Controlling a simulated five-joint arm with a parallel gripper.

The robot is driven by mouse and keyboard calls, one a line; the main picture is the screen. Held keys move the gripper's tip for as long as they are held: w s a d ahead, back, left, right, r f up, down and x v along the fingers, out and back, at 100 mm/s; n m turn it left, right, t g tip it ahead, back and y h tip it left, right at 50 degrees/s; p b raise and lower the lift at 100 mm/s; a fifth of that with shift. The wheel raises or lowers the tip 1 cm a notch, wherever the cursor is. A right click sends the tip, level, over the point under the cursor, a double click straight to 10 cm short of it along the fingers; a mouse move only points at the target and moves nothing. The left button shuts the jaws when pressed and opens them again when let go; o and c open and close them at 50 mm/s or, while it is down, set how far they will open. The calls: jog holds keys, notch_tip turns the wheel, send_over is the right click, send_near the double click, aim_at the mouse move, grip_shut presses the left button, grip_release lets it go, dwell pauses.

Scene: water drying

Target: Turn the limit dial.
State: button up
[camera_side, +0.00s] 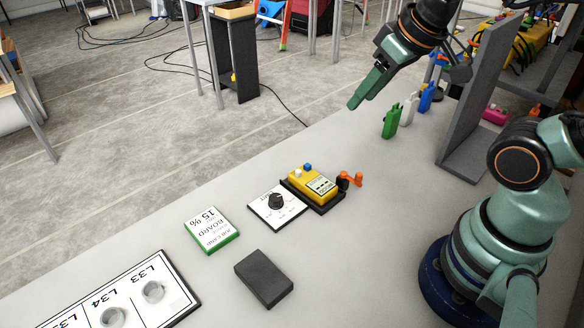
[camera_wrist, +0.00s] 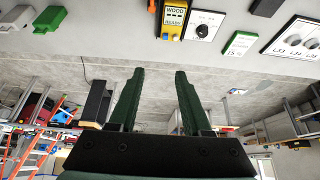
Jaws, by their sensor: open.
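The limit dial is a black knob (camera_side: 276,200) on a white square plate (camera_side: 263,213) with printed marks, lying on the grey table. The knob also shows in the wrist view (camera_wrist: 202,30), near the top edge. A yellow meter (camera_side: 313,183) with a small display, a white and a blue button stands right beside the plate. My gripper (camera_side: 362,97) is up at the back of the table in the side view, well apart from the dial. Its two green fingers (camera_wrist: 158,82) are spread with nothing between them in the wrist view.
A green-edged job card (camera_side: 212,229) and a black block (camera_side: 264,278) lie near the dial. A labelled board (camera_side: 125,300) with round recesses is at the front left. Green, white and blue clips (camera_side: 391,121) and a grey upright panel (camera_side: 480,85) stand towards the back right.

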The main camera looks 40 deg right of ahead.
jog(key=shift+o, duration=1.3)
jog(key=n+g, duration=0.6)
jog(key=n, duration=0.5)
send_over(276, 197)
notch_tip(276, 197, down, 12)
notch_tip(276, 197, down, 12)
jog(key=shift+r, duration=0.2)
jog(key=shift+c, duration=0.3)
grip_shut()
